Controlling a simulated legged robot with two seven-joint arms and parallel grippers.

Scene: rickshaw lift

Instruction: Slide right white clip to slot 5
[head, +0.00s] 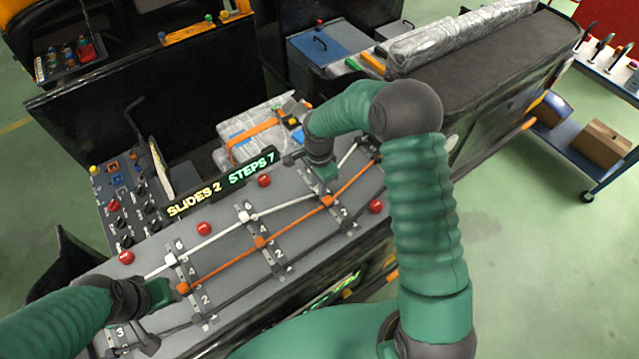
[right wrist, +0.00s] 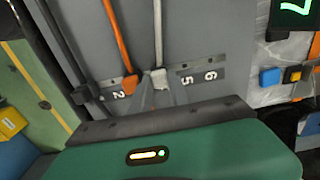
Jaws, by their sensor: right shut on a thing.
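The right white clip (right wrist: 159,79) sits on its slotted rail at the end of the white cable, between the orange clip (right wrist: 130,85) and the printed 5. My right gripper (head: 327,177) is over the right end of the board and is shut on this clip; its grey fingertips (right wrist: 166,93) show on the clip in the right wrist view. In the head view the gripper hides the clip. The numbers between 2 and 5 are covered. My left gripper (head: 166,291) is at the board's left end, beside the left orange clip (head: 183,288); its finger gap is unclear.
A lit display (head: 222,183) reads "SLIDES 2 STEPS 7" behind the board. Several red knobs, such as one (head: 264,181), stand on the grey board. The middle white clip (head: 243,216) and middle orange clip (head: 259,241) sit on another rail. Dark cables run along the front.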

